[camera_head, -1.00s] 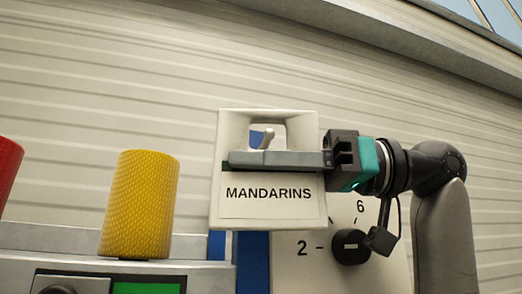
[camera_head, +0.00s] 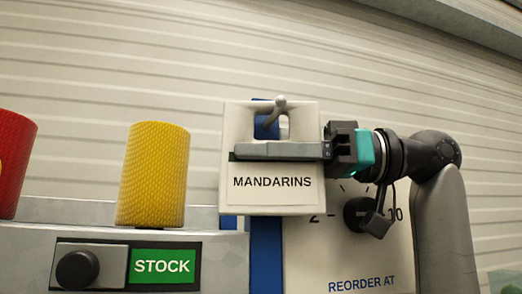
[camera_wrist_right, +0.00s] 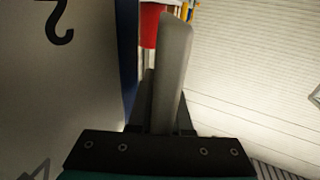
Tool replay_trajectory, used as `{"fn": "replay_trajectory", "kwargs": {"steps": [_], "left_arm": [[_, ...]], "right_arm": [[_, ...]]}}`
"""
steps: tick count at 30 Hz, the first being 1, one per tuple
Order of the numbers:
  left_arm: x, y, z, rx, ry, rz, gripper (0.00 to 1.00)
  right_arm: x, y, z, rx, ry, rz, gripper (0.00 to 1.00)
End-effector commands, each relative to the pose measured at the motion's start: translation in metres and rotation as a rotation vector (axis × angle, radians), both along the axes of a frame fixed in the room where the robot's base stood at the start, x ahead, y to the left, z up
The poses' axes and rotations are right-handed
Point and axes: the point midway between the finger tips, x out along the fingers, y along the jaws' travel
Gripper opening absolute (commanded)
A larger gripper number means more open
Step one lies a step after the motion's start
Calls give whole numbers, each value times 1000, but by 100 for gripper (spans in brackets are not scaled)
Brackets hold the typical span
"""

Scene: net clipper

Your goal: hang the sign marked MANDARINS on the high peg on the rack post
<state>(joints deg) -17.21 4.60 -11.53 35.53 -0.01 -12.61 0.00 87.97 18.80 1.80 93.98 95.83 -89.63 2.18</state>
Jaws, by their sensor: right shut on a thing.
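The white sign marked MANDARINS (camera_head: 272,197) hangs upright in my right gripper (camera_head: 245,152), which is shut on it across its middle, just below its rectangular opening. A grey peg (camera_head: 279,105) with a rounded tip shows at the opening. Its stem appears to pass through the opening, and its tip overlaps the sign's top rim. I cannot tell whether the rim touches the peg. The blue rack post (camera_head: 265,255) is behind the sign and mostly hidden by it. My left gripper is not in view.
A white dial panel (camera_head: 350,260) marked REORDER AT, with a black knob (camera_head: 356,214), stands right of the post, below my arm. A grey shelf (camera_head: 215,262) with a STOCK label (camera_head: 162,266) carries a yellow cylinder (camera_head: 153,175) and a red cylinder (camera_head: 15,165).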

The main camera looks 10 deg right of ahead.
Motion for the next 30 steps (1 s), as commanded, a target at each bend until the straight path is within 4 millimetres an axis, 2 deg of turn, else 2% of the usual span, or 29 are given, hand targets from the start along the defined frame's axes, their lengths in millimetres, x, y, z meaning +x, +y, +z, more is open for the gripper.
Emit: {"fn": "replay_trajectory", "kwargs": {"steps": [12, 13, 21, 30], "left_arm": [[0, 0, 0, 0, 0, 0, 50], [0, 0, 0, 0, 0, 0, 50], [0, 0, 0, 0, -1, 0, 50], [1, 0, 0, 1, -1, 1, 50]], "right_arm": [[0, 0, 0, 0, 0, -1, 0], [0, 0, 0, 0, 0, -1, 20], [0, 0, 0, 0, 0, -1, 51], [1, -1, 1, 2, 1, -4, 52]]}}
